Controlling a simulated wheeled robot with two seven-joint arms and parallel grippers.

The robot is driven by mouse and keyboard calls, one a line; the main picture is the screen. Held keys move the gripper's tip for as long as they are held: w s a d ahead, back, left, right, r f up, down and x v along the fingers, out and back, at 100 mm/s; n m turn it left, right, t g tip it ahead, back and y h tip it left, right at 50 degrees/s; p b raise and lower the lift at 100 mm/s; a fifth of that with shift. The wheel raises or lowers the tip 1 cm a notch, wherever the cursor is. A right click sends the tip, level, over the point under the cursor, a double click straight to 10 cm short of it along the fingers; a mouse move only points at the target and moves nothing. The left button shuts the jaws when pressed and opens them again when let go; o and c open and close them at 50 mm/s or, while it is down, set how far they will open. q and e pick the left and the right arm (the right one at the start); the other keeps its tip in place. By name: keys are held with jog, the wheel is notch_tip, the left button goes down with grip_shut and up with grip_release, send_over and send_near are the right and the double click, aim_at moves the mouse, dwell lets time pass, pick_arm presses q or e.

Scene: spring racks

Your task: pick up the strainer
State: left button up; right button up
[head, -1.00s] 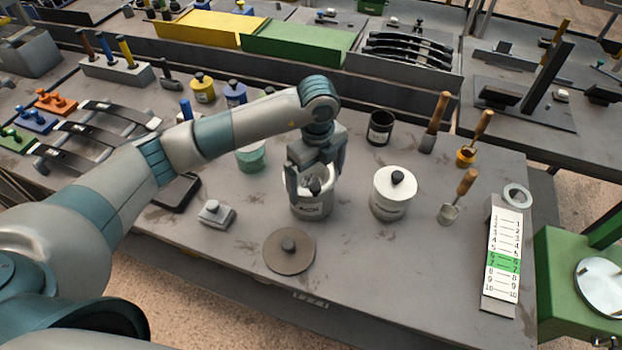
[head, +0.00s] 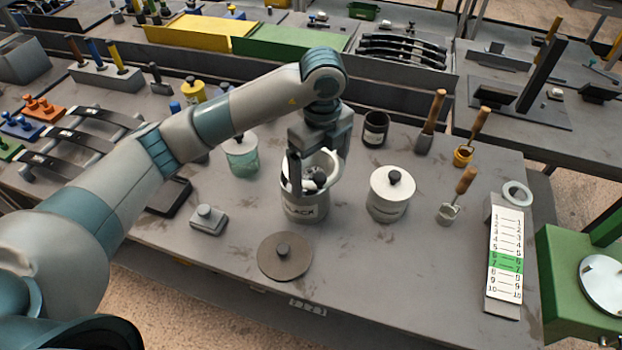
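My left gripper (head: 314,178) points down at the open white pot labelled "BLACK" (head: 305,211), near the middle of the bench. A pale, rounded, tilted piece (head: 328,168), which looks like the strainer, rises above the pot's rim between and behind my fingers. Dark shapes show inside the pot's mouth. My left gripper's fingers partly hide the piece, so I cannot tell whether they are closed on it. My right gripper is not in view.
A lidded white pot (head: 388,196) stands just right. A round grey lid (head: 285,257) lies in front. A teal jar (head: 241,157) is left, a dark cup (head: 375,130) behind. Wooden-handled brushes (head: 430,122) and a numbered card (head: 507,255) are farther right.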

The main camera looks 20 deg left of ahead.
pick_arm(q)
jog(key=s+d+r+b, duration=0.2)
jog(key=d+r, duration=0.3)
jog(key=d, duration=0.3)
jog(key=shift+s+d+r, duration=0.3)
jog(key=shift+s+d, duration=0.05)
jog(key=shift+s, duration=0.2)
